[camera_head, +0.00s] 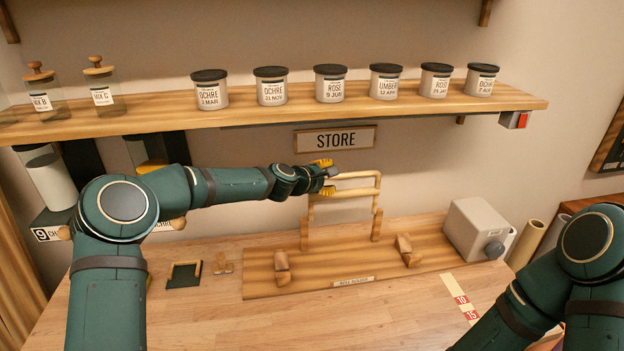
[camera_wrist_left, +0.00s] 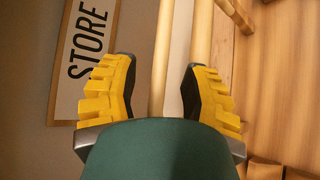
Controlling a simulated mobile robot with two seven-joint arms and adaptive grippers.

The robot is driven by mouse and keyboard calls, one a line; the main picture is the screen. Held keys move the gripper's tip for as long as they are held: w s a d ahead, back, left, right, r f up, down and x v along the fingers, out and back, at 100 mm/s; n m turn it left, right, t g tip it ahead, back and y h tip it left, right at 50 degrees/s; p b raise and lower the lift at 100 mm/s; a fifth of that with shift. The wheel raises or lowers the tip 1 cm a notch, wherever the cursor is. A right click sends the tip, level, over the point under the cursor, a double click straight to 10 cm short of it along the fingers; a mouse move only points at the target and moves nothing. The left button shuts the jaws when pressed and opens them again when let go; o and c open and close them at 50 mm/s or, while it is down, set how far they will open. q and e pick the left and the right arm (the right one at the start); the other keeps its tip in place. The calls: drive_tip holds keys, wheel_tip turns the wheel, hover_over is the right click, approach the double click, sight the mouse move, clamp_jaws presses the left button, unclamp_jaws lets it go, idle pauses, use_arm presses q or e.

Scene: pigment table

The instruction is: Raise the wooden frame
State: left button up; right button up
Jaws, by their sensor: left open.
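The wooden frame (camera_head: 361,174) stands upright at the back of a wooden base board (camera_head: 345,288), between two short posts. It has pale rails, one above the other. My left gripper (camera_head: 325,177) reaches in from the left to the frame's upper left end. Its yellow fingers are apart, one above and one below the top rail's level. In the left wrist view, a pale rail (camera_wrist_left: 161,60) runs between the open fingers (camera_wrist_left: 158,70), with visible gaps, so no grip shows. My right arm enters at lower right; its gripper is out of view.
A shelf (camera_head: 400,105) with several lidded jars runs above, with a STORE sign (camera_head: 335,139) on the wall below it. A grey box (camera_head: 478,229) with a dark knob stands right of the frame. A small dark tray (camera_head: 184,275) lies left of the board.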

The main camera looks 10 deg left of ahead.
use_arm(q)
drive_tip(key=v, duration=0.9)
